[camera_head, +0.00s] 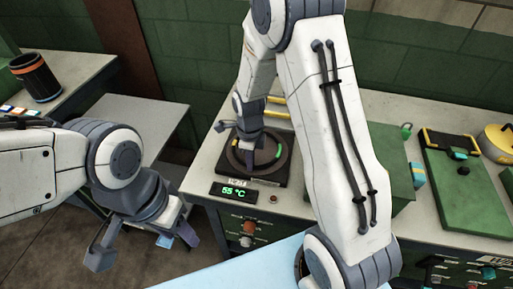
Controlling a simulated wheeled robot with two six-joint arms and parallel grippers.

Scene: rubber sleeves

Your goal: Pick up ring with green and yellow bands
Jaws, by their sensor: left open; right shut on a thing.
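The dark ring (278,153) with green and yellow bands lies on the black square plate (285,172) of a heater on the counter. My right gripper (249,158) reaches down from above and is shut on the ring; its fingers hide part of it. Whether the ring is lifted off the plate I cannot tell. My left gripper (146,246) is open and empty, low at the left, well apart from the ring and in front of the counter.
A display (234,191) in front of the plate reads 55 °C. A black canister with orange bands (36,77) stands on the left bench. At right are a green board (460,175) and a yellow round object (498,143). A light blue surface (250,270) lies at the bottom.

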